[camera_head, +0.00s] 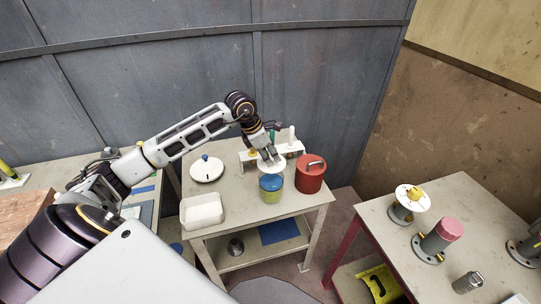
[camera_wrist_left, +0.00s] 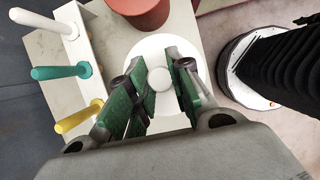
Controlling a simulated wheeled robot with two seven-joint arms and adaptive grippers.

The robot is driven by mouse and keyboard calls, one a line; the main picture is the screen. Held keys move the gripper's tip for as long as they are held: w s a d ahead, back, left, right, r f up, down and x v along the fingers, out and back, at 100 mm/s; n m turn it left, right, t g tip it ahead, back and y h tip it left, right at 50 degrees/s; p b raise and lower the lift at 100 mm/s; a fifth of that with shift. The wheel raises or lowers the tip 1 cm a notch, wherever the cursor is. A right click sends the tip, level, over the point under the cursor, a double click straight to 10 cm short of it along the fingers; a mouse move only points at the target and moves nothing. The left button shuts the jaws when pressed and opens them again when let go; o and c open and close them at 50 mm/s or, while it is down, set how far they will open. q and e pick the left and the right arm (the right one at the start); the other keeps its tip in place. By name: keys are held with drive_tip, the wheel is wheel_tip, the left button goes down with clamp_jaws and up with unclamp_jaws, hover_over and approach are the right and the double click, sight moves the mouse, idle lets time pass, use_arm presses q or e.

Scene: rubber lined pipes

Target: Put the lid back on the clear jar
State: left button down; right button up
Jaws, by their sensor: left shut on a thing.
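My left gripper (camera_head: 270,157) is shut on the knob of a round white lid (camera_head: 266,167). The left wrist view shows the white disc (camera_wrist_left: 143,48) with its round knob between the green-padded fingers (camera_wrist_left: 158,82). A small jar (camera_head: 271,188), blue in front with a yellow-green part, stands upright on the middle table, just below and in front of the lid in the head view. I cannot tell whether lid and jar touch. The jar is hidden in the wrist view. My right gripper is not in view.
A red pot (camera_head: 310,175) stands close to the jar's right. A white rack (camera_head: 250,158) with upright pegs is behind. A white disc with a blue knob (camera_head: 206,170) and a white tray (camera_head: 202,211) are at the left. The table's front edge (camera_head: 265,222) is near.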

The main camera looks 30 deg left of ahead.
sight(270, 168)
use_arm(q)
drive_tip(key=shift+f, duration=0.7)
drive_tip(key=shift+f+b, duration=0.65)
drive_tip(key=shift+f, duration=0.35)
drive_tip(key=shift+f+b, duration=0.3)
drive_tip(key=shift+f, duration=0.2)
drive_tip(key=shift+f+b, duration=0.8)
drive_tip(key=shift+f, duration=0.1)
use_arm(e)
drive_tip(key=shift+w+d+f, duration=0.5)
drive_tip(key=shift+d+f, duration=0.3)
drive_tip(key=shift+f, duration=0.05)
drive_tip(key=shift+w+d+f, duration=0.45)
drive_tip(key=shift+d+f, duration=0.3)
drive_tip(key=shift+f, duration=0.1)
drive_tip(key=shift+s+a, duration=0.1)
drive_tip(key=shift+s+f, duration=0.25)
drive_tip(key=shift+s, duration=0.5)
